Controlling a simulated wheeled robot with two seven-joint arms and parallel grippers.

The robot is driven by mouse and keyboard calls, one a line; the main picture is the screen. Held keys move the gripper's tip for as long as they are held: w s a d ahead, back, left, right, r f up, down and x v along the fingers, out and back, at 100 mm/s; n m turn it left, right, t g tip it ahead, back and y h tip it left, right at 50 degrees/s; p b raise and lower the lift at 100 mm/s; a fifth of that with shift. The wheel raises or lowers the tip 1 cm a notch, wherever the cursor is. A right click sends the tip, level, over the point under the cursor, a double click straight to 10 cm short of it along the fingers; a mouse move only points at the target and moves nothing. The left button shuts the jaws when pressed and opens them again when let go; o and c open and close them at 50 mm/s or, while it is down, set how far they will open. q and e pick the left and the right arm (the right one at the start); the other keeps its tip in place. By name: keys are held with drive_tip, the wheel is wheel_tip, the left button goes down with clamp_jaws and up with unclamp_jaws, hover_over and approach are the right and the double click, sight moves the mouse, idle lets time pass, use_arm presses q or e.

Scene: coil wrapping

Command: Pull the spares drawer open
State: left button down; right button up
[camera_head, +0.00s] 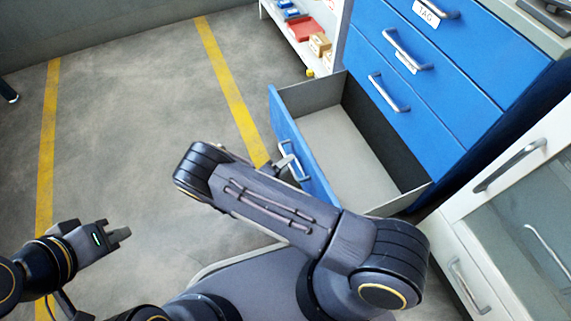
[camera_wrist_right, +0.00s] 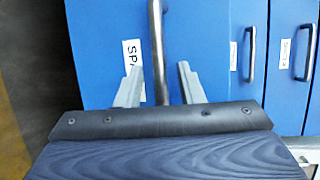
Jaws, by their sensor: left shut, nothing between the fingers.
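The spares drawer (camera_head: 340,150) is the lowest one of the blue cabinet. It stands pulled well out, and its grey inside looks empty. Its bar handle (camera_wrist_right: 157,40) and a label (camera_wrist_right: 132,60) reading "SPA", partly hidden, show in the right wrist view. My right gripper (camera_wrist_right: 160,80) is at the drawer front, with its fingers apart on either side of the bar and a gap on each side. In the head view my right arm hides most of that gripper (camera_head: 285,168). My left gripper (camera_head: 122,234) is shut and empty over the floor at lower left.
Closed blue drawers (camera_head: 440,60) with bar handles are above the open one. A white cabinet (camera_head: 500,200) with handles stands at right. A shelf (camera_head: 305,50) with small boxes is at the back. The grey floor (camera_head: 130,120) with yellow lines is clear at left.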

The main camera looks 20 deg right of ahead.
drive_tip(key=p+v, duration=0.2)
drive_tip(key=v, duration=0.5)
drive_tip(key=shift+s+a, duration=0.25)
drive_tip(key=shift+a, duration=0.1)
drive_tip(key=shift+r, duration=0.1)
